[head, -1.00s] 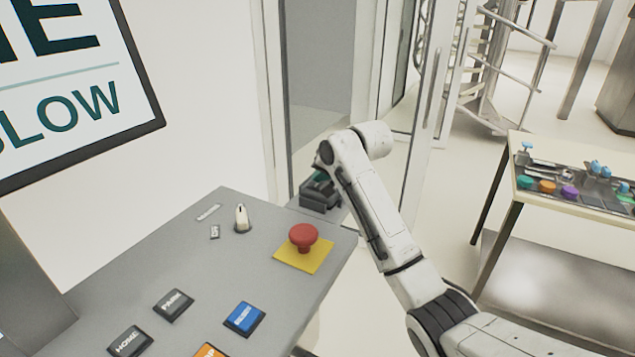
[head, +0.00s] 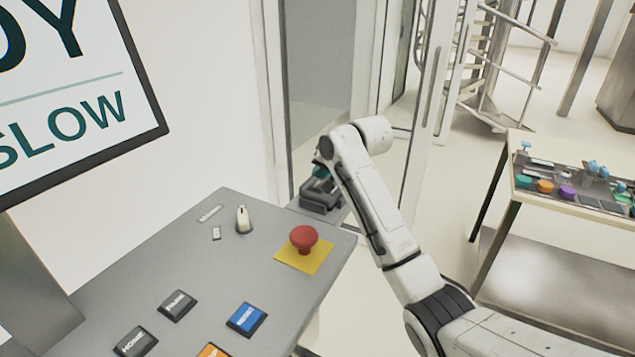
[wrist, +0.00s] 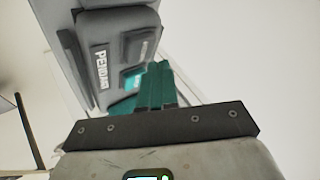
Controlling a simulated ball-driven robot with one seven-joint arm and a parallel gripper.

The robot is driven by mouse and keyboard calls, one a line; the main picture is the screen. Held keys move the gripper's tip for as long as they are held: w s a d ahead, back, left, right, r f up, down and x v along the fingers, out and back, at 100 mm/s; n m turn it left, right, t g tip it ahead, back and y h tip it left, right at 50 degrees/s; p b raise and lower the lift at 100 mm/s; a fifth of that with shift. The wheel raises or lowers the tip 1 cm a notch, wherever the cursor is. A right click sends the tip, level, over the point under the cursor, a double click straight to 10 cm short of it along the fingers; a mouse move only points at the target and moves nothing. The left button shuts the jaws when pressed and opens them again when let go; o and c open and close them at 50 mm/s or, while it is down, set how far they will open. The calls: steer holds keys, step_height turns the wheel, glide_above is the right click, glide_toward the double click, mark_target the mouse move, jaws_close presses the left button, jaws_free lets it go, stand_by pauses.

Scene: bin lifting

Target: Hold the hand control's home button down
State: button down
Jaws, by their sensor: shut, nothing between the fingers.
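The hand control (wrist: 112,22) is a grey housing in the wrist view with a label reading "PEND…", the rest unclear. It has a dark key (wrist: 141,45) and a teal key (wrist: 131,78); I cannot read their markings. My gripper (wrist: 157,82) is shut and empty, its teal fingers together at the lower right of the housing, beside the teal key. Whether they touch or press a key is hidden. In the head view the dark grey hand control (head: 319,196) sits beyond the console's far right corner, under my wrist.
The grey console (head: 190,255) carries a red mushroom button (head: 304,237), a pale selector knob (head: 242,219) and several keys, including a blue one (head: 246,319). A screen (head: 75,110) hangs at left, a glass door (head: 405,120) stands behind, and a table (head: 520,187) is at right.

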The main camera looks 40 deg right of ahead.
step_height(320, 180, up, 5)
steer(key=p, duration=0.5)
steer(key=shift+r, duration=0.1)
stand_by(0.5)
